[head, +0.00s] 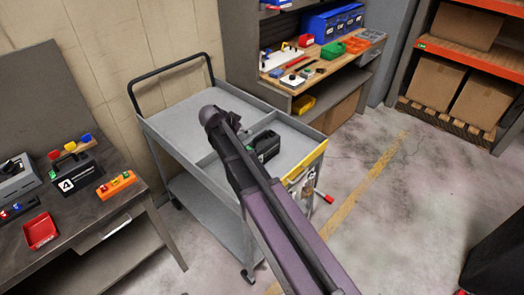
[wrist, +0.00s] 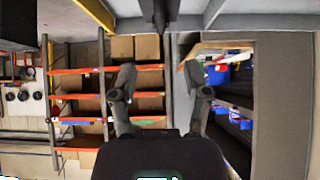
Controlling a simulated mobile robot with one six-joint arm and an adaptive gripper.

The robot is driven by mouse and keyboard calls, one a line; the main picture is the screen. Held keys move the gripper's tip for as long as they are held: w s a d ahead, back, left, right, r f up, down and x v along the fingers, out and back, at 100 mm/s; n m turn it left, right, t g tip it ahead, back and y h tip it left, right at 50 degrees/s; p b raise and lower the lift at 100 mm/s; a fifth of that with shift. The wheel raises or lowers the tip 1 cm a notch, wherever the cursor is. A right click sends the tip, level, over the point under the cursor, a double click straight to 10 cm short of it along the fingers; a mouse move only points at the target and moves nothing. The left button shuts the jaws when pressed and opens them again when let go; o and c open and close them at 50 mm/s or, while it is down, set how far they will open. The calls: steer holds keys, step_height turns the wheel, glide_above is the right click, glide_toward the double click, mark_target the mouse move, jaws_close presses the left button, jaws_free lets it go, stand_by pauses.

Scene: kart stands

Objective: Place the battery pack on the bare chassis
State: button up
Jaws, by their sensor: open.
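A black box with a pale mark (head: 266,145) sits on the top tray of the grey cart (head: 180,118), partly hidden behind my arm. It may be the battery pack, but I cannot tell for sure. Another black box marked 4 (head: 68,185) stands on the dark table at the left. I cannot pick out the bare chassis with certainty. My gripper (wrist: 157,72) shows in the wrist view with its two fingers apart and nothing visible between them. I cannot make out the gripper in the head view, where my arm crosses over the cart.
The dark table (head: 85,215) also holds a red tray (head: 40,231) and an orange block holder (head: 117,185). A workbench (head: 320,70) with bins stands behind the cart. Orange-beamed shelving (head: 470,55) is at the right.

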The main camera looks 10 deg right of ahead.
mark_target(261, 134)
steer(key=b+x, duration=0.5)
steer(key=x, duration=0.2)
steer(key=shift+w+d+f, duration=0.1)
steer(key=shift+d+f, duration=0.05)
steer(key=shift+f, duration=0.1)
steer(key=shift+w+d+f+b, duration=0.25)
steer(key=shift+d+b, duration=0.05)
steer(key=shift+b, duration=0.05)
steer(key=shift+d, duration=0.1)
steer(key=shift+r+b+x, duration=0.25)
steer(key=shift+b+x, duration=1.35)
steer(key=shift+x, duration=0.95)
steer(key=shift+w+d, duration=0.15)
jaws_close()
